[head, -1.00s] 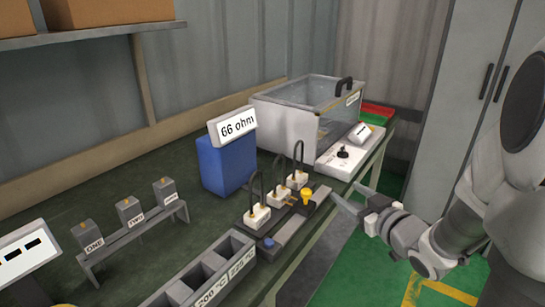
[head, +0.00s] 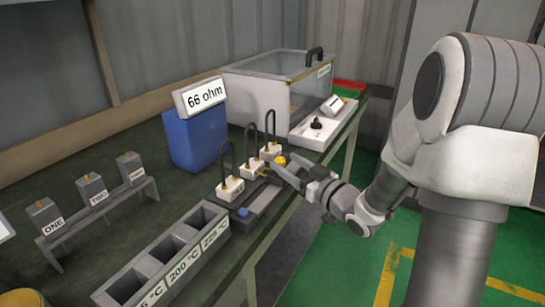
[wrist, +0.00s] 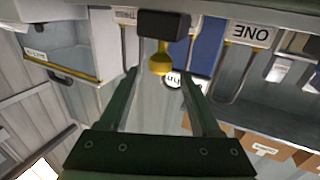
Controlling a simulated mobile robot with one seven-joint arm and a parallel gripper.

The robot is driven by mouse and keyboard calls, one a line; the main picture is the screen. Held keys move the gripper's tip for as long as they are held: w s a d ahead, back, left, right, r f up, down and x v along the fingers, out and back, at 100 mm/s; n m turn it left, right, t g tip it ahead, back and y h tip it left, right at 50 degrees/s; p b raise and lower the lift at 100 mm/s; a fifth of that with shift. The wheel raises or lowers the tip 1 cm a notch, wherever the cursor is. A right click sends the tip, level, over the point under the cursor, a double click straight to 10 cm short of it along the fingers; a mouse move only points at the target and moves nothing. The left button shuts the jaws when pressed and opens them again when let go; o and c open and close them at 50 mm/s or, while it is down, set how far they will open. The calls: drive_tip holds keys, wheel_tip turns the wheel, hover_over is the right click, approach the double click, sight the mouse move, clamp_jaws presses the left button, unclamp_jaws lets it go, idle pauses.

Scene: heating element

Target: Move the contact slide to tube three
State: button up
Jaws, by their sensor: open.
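The contact slide's yellow knob (head: 280,160) is toward the far end of the dark rail (head: 264,201), near the far white block. Three white blocks with dark looped tubes, near (head: 230,189), middle (head: 253,167) and far (head: 271,151), stand beside the rail. My gripper (head: 284,172) is open at the knob, reaching in from the right. In the wrist view the knob (wrist: 160,63) shows between the spread fingers, under a dark block (wrist: 164,24). That view is upside down; a block label there reads ONE (wrist: 250,32). Contact with the knob cannot be told.
A blue box (head: 198,140) with a 66 ohm sign stands behind the blocks. A clear-lidded tank (head: 270,75) and white switch panel (head: 318,126) are farther back. A compartment tray (head: 165,258) lies in front. Labelled grey blocks (head: 92,188) stand on a rack at left.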

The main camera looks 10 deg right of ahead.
drive_tip(key=b+x, duration=0.1)
drive_tip(key=x, duration=0.5)
drive_tip(key=shift+w+a, duration=0.2)
drive_tip(key=shift+w, duration=0.1)
clamp_jaws()
drive_tip(key=shift+d, duration=0.1)
idle(1.0)
